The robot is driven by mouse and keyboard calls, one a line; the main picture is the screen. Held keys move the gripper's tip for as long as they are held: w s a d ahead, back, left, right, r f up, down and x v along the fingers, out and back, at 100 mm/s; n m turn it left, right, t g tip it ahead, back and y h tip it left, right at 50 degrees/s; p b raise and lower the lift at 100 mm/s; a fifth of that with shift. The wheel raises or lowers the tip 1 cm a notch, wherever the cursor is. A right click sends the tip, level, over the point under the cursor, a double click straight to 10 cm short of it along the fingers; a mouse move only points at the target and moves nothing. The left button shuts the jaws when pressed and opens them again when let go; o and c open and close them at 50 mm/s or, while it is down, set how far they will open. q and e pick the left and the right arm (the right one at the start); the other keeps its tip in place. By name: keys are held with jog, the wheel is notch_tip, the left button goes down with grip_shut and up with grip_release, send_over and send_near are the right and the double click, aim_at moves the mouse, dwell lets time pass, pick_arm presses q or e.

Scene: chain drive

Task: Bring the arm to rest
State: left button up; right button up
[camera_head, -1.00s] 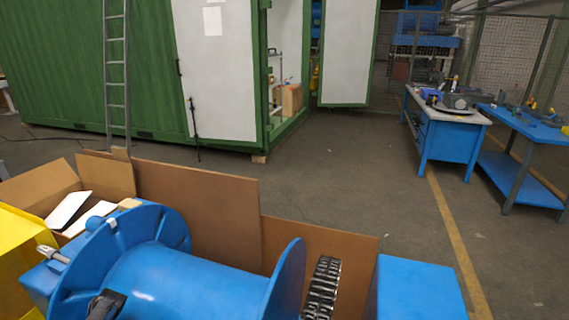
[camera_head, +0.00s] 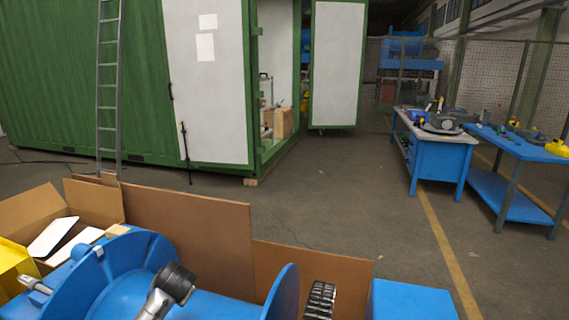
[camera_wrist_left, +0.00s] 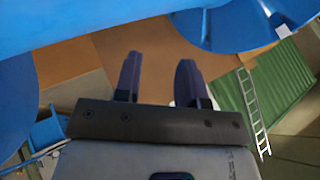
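In the head view, one of my arm links, grey with a black end (camera_head: 173,284), shows in front of the blue drum (camera_head: 215,306); which arm it belongs to I cannot tell. No gripper fingers show clearly there. In the left wrist view, my left gripper (camera_wrist_left: 158,62) has its two dark fingers apart with nothing between them. Large blue parts (camera_wrist_left: 90,28) cross the top of that view, near the fingers; the exact gap cannot be told. A dark toothed chain wheel (camera_head: 320,300) stands right of the drum's flange (camera_head: 283,290). My right gripper is not in view.
Brown boards (camera_head: 190,228) stand behind the drum. An open cardboard box (camera_head: 32,212) and a yellow box (camera_head: 12,268) are at left. A blue block (camera_head: 412,300) is at right. Farther off are a green container (camera_head: 60,80), a ladder (camera_head: 108,90) and workbenches (camera_head: 437,160). The floor between is clear.

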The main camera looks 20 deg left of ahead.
pick_arm(q)
jog(key=s+d+r+m+t+h, duration=0.1)
jog(key=s+d+m+t+h, duration=0.15)
jog(key=s+d, duration=0.55)
jog(key=s+d+r+m+t+h, duration=0.1)
jog(key=s+d+t+h, duration=0.3)
jog(key=d, duration=0.9)
jog(key=s+d+f+g+p, duration=0.1)
jog(key=s+d+f+g, duration=0.1)
jog(key=s+f, duration=0.5)
jog(key=s+d+f+n+g+p, duration=0.1)
jog(key=s+d+f+g, duration=0.2)
jog(key=s, duration=0.9)
jog(key=s+d+f+g, duration=0.1)
jog(key=s+f+g, duration=0.1)
jog(key=s+f, duration=0.55)
notch_tip(320, 180, up, 40)
jog(key=s+p, duration=0.1)
jog(key=p, duration=3.7)
jog(key=shift+s+f, duration=0.25)
jog(key=shift+s, duration=0.15)
